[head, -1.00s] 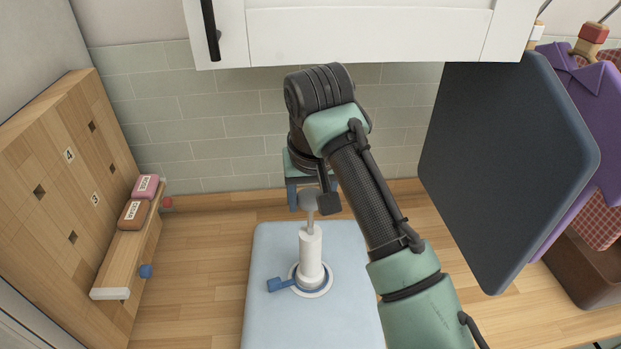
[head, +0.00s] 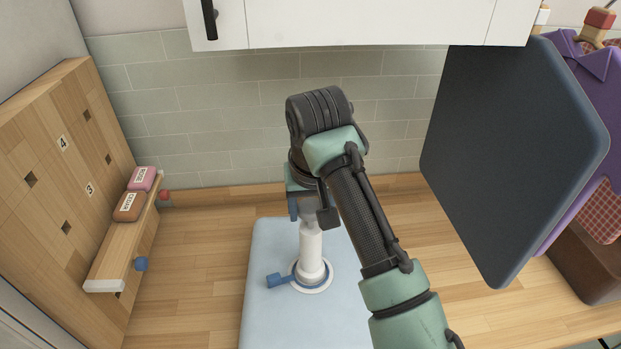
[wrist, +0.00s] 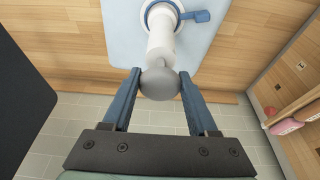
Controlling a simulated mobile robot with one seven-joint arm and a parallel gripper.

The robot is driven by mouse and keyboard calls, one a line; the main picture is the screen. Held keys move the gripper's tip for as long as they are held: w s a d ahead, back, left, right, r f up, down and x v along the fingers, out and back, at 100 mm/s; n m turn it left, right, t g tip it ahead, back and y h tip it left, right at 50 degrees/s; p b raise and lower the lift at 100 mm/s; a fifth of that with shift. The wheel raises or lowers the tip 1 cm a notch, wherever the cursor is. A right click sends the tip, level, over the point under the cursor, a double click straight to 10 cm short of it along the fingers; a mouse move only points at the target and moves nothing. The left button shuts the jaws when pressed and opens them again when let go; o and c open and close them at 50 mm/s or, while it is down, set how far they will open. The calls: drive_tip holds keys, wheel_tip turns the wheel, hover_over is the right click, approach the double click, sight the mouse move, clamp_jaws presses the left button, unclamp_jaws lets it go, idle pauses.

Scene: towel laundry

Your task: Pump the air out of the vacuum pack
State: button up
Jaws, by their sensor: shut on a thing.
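The light blue vacuum pack (head: 262,318) lies flat on the wooden counter. A white pump (head: 311,250) stands upright on its round white and blue valve (head: 322,283), and a blue tab (head: 277,280) sticks out to the left. My gripper (head: 306,207) is above the pump at its grey handle. In the wrist view the rounded grey handle (wrist: 160,83) sits between the two blue fingers of my gripper (wrist: 160,78), which is shut on it. In the head view my wrist and fingers partly hide the handle and rod.
A wooden board with a shelf holding a pink block (head: 142,178) and a brown block (head: 128,206) stands at left. A large dark panel (head: 510,160) stands at right, in front of purple cloth (head: 590,120). A white cabinet (head: 350,22) hangs above. Counter left of the pack is clear.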

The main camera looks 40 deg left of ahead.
drive_tip(key=shift+s+f, duration=0.1)
drive_tip(key=shift+f, duration=0.4)
drive_tip(key=shift+r+p, duration=2.45)
drive_tip(key=shift+r, duration=0.1)
drive_tip(key=shift+f+b, duration=1.45)
drive_tip(key=shift+f, duration=1.5)
wheel_tip(320, 180, up, 5)
drive_tip(key=p, duration=0.5)
drive_tip(key=shift+r, duration=0.1)
